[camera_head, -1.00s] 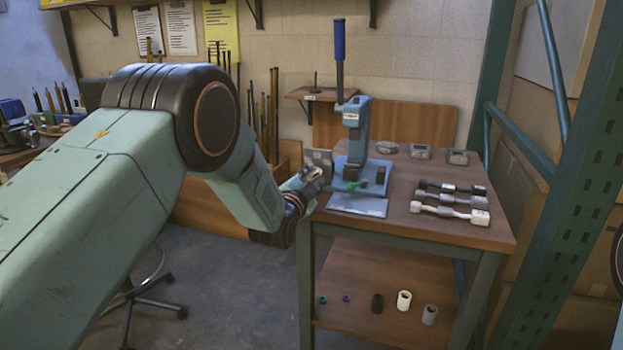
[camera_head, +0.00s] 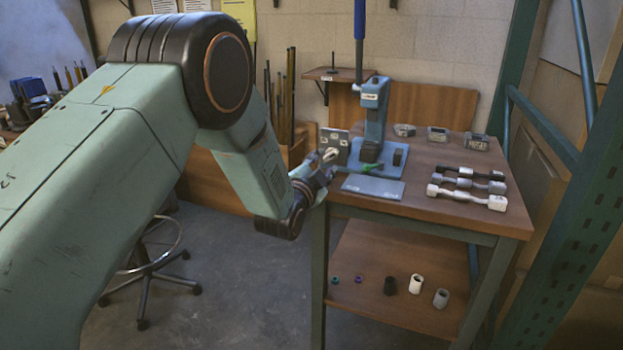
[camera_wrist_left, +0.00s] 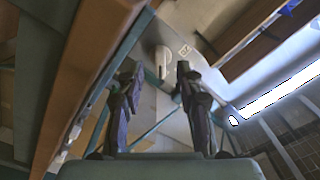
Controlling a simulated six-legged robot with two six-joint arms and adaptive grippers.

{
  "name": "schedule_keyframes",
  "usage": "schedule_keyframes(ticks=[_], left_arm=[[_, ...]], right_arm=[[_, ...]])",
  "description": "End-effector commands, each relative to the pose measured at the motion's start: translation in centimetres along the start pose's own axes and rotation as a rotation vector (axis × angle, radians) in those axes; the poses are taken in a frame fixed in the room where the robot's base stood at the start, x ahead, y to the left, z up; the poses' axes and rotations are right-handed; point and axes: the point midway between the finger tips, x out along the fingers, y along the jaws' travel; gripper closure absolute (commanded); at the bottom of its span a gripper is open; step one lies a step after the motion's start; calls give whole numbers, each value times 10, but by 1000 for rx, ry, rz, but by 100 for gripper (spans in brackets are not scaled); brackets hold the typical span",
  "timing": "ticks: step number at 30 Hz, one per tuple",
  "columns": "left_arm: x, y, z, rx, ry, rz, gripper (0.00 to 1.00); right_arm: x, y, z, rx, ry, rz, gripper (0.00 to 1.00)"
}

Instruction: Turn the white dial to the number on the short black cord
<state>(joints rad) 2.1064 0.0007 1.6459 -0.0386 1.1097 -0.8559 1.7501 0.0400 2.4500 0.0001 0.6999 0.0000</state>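My left gripper (camera_head: 326,166) is at the table's left end, beside an upright grey panel (camera_head: 335,139). In the left wrist view its two fingers (camera_wrist_left: 155,95) are apart with a gap between them. A rounded white piece (camera_wrist_left: 163,60) shows beyond that gap, next to a small marked tag (camera_wrist_left: 184,49); I cannot tell if this is the white dial. A black cord-like piece (camera_head: 462,170) lies on the table's right side, above a grey one (camera_head: 474,183) and a white one (camera_head: 467,198). Their numbers are too small to read. My right gripper is out of view.
A blue lever press (camera_head: 374,125) stands behind a flat grey plate (camera_head: 373,187). Several small grey devices (camera_head: 438,134) sit at the table's back. Small cylinders (camera_head: 416,284) stand on the lower shelf. A green metal post (camera_head: 560,220) rises at the right.

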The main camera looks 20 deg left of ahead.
Motion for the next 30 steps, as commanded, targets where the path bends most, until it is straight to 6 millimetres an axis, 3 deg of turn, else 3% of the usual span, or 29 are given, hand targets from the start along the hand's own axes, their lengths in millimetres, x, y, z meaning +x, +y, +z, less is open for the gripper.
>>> schedule_keyframes(ticks=[9, 15, 30], left_arm=[[-51, 0, 0, 0, -1, 1, 64], [-75, 0, 0, 0, -1, 1, 64], [-84, 0, 0, 0, 0, 0, 64]], right_arm=[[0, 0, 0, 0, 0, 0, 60], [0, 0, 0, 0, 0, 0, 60], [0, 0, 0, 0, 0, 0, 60]])
